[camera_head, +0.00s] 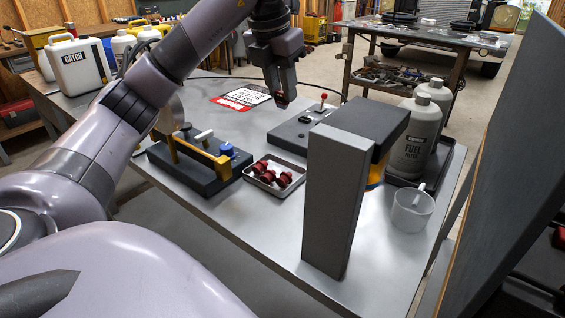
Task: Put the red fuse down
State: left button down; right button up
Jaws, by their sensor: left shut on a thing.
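My left gripper (282,98) hangs over the metal bench, fingers pointing down, and is shut on the red fuse. Little of that fuse shows between the dark fingertips. Several red fuses lie in a small tray (250,181) in front of and below the gripper. A dark base plate with a small red-knobbed lever (323,98) sits to the right of the gripper. My right gripper is not in view.
A black block with a yellow handle (205,155) and blue knob stands left of the tray. A tall grey box (334,205) stands to its right. Grey bottles (411,140) and a clear cup (412,210) stand at the right. A red-and-white sign (241,97) lies behind.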

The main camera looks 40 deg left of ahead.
pick_arm(q)
notch_tip(320, 180, down, 15)
jog(key=shift+f+b, duration=0.1)
jog(key=shift+b, duration=1.05)
jog(key=shift+f, duration=0.1)
jog(key=c, duration=0.9)
grip_release()
jog(key=p+v, duration=0.1)
jog(key=v, duration=1.1)
jog(key=shift+w+p, duration=0.1)
jog(key=shift+p, duration=0.2)
